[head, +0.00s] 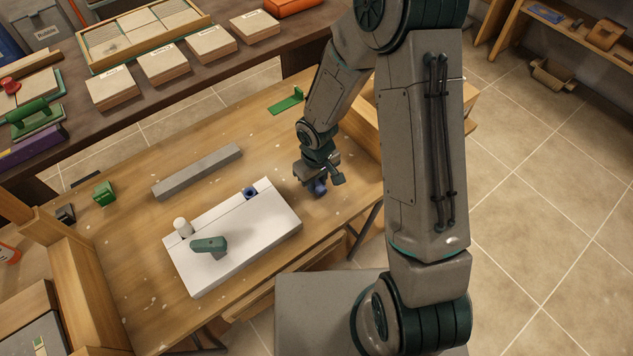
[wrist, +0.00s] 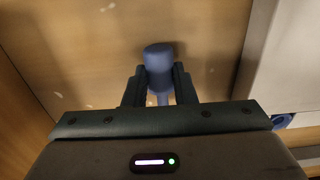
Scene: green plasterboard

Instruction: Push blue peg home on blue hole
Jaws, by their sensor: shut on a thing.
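My gripper (head: 318,178) is shut on the blue peg (head: 320,188), to the right of the white board. In the wrist view my gripper (wrist: 158,75) has a finger on each side of the blue peg (wrist: 158,58); its thick rounded head sticks out past the fingertips and a thinner part shows between them. The blue hole (head: 250,193) is near the back edge of the white board (head: 240,238), left of the peg. In the wrist view the blue hole (wrist: 281,121) is at the right edge, apart from the peg.
A white peg (head: 183,227) stands at the board's left end, with a grey-green handled piece (head: 209,244) in front. A grey bar (head: 197,171) lies behind the board. A green block (head: 104,193) and flat green piece (head: 287,103) lie on the wooden table (head: 130,290).

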